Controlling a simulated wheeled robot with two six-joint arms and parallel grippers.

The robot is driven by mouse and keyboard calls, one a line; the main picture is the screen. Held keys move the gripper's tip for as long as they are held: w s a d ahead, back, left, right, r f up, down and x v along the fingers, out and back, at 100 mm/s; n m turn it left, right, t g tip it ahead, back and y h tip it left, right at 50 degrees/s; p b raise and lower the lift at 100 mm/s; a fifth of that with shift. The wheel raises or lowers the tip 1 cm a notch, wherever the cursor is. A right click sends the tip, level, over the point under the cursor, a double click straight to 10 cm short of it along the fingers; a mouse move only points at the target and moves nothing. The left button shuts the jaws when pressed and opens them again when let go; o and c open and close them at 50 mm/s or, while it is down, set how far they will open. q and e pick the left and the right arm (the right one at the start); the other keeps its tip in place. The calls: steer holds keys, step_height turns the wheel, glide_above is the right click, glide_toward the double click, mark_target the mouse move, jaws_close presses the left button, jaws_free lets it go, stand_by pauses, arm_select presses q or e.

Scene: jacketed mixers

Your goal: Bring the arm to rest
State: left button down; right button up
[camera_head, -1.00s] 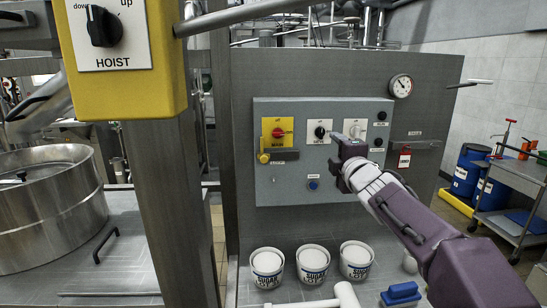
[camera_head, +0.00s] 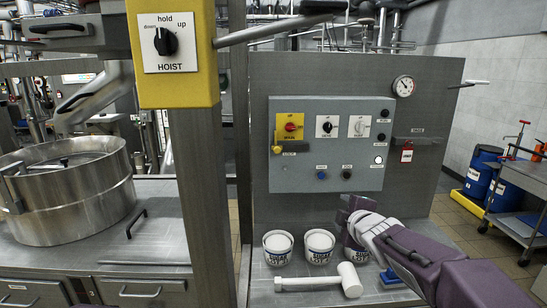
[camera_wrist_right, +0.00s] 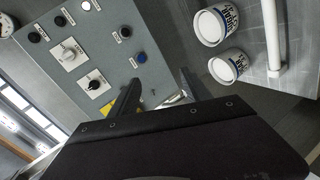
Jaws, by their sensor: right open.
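My right arm comes in from the lower right in the head view. Its gripper (camera_head: 348,212) is in front of the lower right edge of the grey control panel (camera_head: 340,108) and partly covers the rightmost of three white buckets (camera_head: 354,252). In the right wrist view the two fingers of the gripper (camera_wrist_right: 160,92) stand apart with nothing held between them. The panel, with its knobs and buttons, also shows in that view (camera_wrist_right: 105,35). My left gripper is not in view.
Two more buckets (camera_head: 278,248) (camera_head: 319,246) and a white mallet (camera_head: 322,281) are on the bench below the panel. A yellow hoist box (camera_head: 172,88) on a steel post and a steel bowl (camera_head: 70,200) are at left. Blue drums (camera_head: 475,172) and a cart are at right.

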steer(key=s+f+m+g, duration=0.4)
steer(key=s+f, duration=0.3)
steer(key=f, duration=0.3)
steer(key=s+f+m+g, duration=0.4)
steer(key=s+f, duration=0.4)
steer(key=f, duration=0.3)
steer(key=s+f+m+g, duration=0.2)
steer(key=s+f+m, duration=0.1)
steer(key=s, duration=0.4)
steer(key=s+f+m+g, duration=0.2)
steer(key=s+f+m, duration=0.1)
steer(key=s, duration=0.3)
steer(key=shift+s+a+f+m+g, duration=0.25)
steer(key=shift+s+a+m+g, duration=0.1)
steer(key=shift+m, duration=0.45)
